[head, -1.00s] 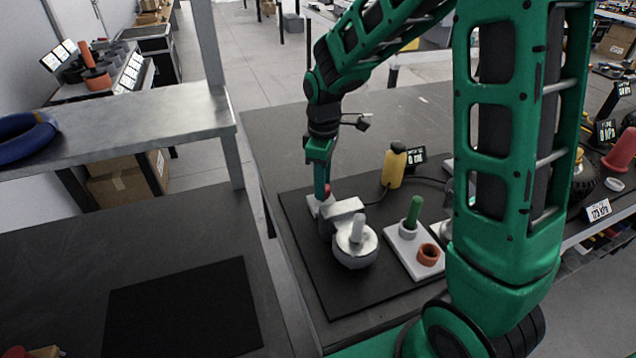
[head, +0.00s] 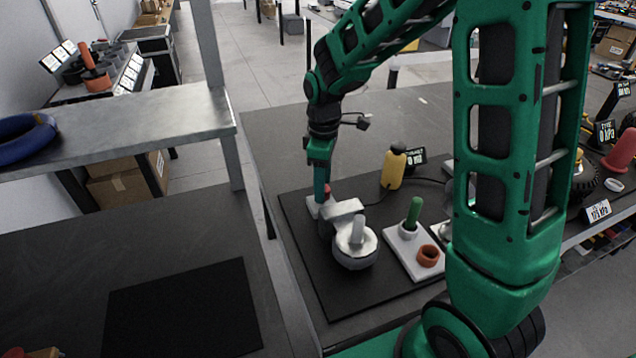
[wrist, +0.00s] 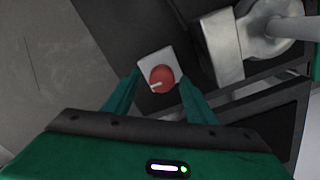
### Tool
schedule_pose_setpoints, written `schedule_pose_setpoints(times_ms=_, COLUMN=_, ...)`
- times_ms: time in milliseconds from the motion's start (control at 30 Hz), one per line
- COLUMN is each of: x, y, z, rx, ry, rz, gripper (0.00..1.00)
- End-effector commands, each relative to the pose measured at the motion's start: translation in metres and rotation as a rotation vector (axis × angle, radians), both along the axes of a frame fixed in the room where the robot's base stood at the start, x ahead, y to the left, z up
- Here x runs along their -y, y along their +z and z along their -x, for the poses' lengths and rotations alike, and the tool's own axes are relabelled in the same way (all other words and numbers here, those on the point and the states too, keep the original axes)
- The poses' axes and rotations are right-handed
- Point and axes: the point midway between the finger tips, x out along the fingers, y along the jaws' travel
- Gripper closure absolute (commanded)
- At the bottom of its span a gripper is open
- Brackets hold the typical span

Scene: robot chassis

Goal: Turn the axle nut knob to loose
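The axle nut knob (wrist: 162,79) is red and round, with a white pointer line on its face. It sits on a small pale square plate (wrist: 148,64). In the wrist view the pointer line runs toward the lower left. My gripper (wrist: 160,76) is open, with one green finger on each side of the knob and a visible gap to it. I cannot tell how far down the fingers reach. In the head view my gripper (head: 322,188) points down at the knob, which is mostly hidden behind the fingers.
A grey metal hub part (head: 354,240) stands close in front of the knob on a dark mat (head: 345,296). A white plate (head: 405,262) with a green peg and an orange ring lies to the right. A yellow bottle-shaped device (head: 393,168) stands behind.

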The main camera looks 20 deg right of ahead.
Motion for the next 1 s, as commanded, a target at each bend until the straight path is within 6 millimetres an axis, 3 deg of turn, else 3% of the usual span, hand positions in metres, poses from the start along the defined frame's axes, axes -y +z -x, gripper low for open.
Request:
schedule_pose_setpoints(times_ms=233, x=-0.001, y=0.016, z=0.000, rx=0.002, ry=0.001, rz=-0.001, gripper=0.49)
schedule_pose_setpoints(times_ms=700, x=0.000, y=0.095, z=-0.002, rx=0.001, ry=0.000, rz=0.000, gripper=0.49)
schedule_pose_setpoints(times_ms=1000, x=0.000, y=0.108, z=-0.001, rx=-0.001, ry=0.000, rz=-0.001, gripper=0.49)
